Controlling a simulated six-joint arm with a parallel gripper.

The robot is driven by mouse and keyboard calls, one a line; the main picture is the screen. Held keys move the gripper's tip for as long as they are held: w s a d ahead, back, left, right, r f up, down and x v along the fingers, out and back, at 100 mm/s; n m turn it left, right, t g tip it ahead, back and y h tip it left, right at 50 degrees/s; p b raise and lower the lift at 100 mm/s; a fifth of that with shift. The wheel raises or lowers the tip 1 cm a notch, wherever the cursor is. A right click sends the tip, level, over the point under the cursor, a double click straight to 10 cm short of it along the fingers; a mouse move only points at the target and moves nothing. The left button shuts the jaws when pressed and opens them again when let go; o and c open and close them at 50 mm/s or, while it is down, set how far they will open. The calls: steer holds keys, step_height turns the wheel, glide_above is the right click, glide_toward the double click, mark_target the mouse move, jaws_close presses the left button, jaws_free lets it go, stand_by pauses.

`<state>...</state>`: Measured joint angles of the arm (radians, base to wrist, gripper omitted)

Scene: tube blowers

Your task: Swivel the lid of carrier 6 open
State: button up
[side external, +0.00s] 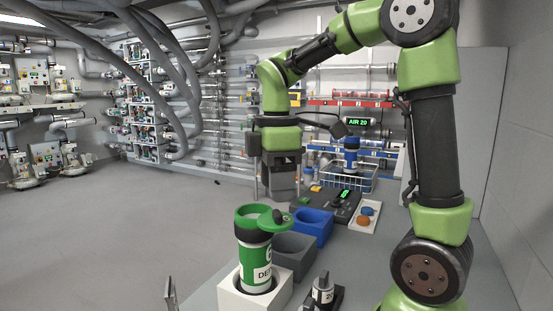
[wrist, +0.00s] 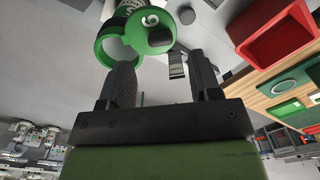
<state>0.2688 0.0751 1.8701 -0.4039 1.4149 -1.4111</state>
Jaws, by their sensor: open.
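Carrier 6 (side external: 257,258), a green and white tube with a dark band, stands upright in a white block (side external: 228,296). Its green lid (side external: 276,220) is turned aside to the right, and the round mouth (side external: 253,212) shows beside it. In the wrist view the lid (wrist: 158,38) bears a 6 and a dark patch, and sits next to the green rim (wrist: 118,50). My gripper (side external: 277,197) is open and points down, above the lid and slightly right of the carrier. In the wrist view my gripper (wrist: 163,70) has empty space between its fingers, apart from the lid as far as I can tell.
A grey bin (side external: 292,262) and a blue bin (side external: 314,226) stand behind the carrier. A small dark device (side external: 323,290) stands to its right. Further back are a console (side external: 343,207), a button panel (side external: 366,217) and a wire basket (side external: 366,182) with a blue carrier (side external: 351,156).

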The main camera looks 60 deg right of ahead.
mark_target(277, 211)
step_height(277, 211, up, 5)
steer(key=shift+r, duration=0.1)
stand_by(0.6)
steer(key=s+a+f+m+t+y, duration=0.2)
steer(key=s+a+m+t, duration=0.5)
steer(key=m, duration=0.5)
steer(key=shift+s+a+f, duration=0.45)
steer(key=shift+s+a, duration=0.5)
steer(key=shift+a, duration=0.15)
